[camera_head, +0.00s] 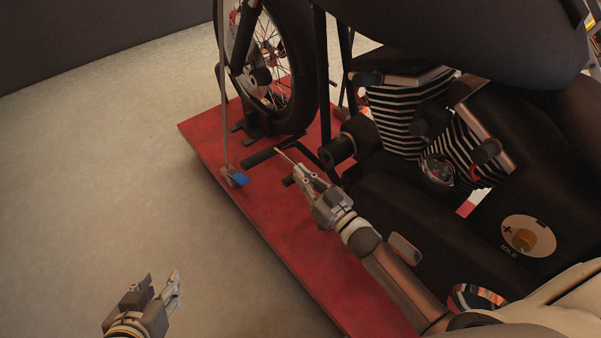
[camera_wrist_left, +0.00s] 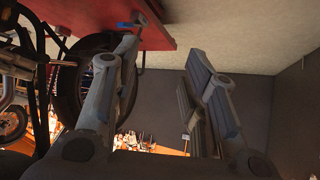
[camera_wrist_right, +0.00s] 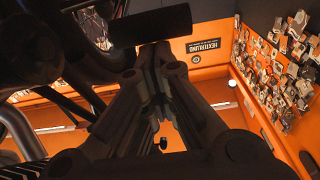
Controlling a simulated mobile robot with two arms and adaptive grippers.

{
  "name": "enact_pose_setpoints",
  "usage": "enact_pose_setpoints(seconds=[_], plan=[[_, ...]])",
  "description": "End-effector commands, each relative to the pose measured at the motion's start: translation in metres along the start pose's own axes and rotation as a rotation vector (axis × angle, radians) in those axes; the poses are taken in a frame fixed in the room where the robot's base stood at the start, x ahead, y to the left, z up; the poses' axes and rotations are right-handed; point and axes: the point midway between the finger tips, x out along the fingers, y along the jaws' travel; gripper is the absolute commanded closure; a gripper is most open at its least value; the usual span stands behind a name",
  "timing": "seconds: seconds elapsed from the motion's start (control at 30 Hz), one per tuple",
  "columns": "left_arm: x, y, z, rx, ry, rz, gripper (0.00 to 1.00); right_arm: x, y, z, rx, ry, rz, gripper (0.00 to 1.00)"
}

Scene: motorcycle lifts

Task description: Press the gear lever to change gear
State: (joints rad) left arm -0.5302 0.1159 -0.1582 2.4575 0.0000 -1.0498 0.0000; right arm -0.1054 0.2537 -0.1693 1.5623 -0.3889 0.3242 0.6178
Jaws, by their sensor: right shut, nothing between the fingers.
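The motorcycle (camera_head: 420,120) stands on a red lift platform (camera_head: 270,232). A black bar (camera_head: 262,155), which looks like the gear lever's pedal end, sits low beside the engine, behind the front wheel. My right gripper (camera_head: 300,172) is shut and empty, with its tips close to this bar. In the right wrist view a dark cylinder (camera_wrist_right: 150,24) lies across just beyond the fingertips; I cannot tell whether they touch. My left gripper (camera_head: 163,284) is open and empty over the floor, away from the motorcycle; its spread fingers also show in the left wrist view (camera_wrist_left: 165,70).
The front wheel (camera_head: 285,65) stands at the platform's far end. A thin upright rod (camera_head: 222,100) and a blue-tipped part (camera_head: 240,180) are at the platform's left edge. The ribbed engine (camera_head: 400,115) is right of my right gripper. The floor (camera_head: 120,160) at left is clear.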

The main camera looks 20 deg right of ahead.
Motion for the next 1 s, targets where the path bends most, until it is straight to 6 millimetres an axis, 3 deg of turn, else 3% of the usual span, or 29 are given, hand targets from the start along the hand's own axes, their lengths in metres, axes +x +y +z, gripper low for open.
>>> enact_pose_setpoints(seconds=[0.27, 0.6, 0.8, 1.0], plan=[[0.003, 0.008, -0.054, 0.002, 0.273, 0.017, 0.6, -0.004, 0.0, 0.011, 0.001, 0.027, 0.003, 1.0], [-0.014, 0.016, -0.114, 0.0, 0.599, 0.036, 0.6, -0.007, 0.001, 0.02, 0.001, 0.061, 0.004, 1.0], [-0.033, 0.02, -0.142, -0.003, 0.78, 0.048, 0.6, -0.01, 0.001, 0.028, 0.001, 0.075, 0.005, 1.0], [-0.046, 0.022, -0.156, -0.005, 0.876, 0.053, 0.6, -0.013, 0.001, 0.038, -0.001, 0.076, 0.005, 1.0]])
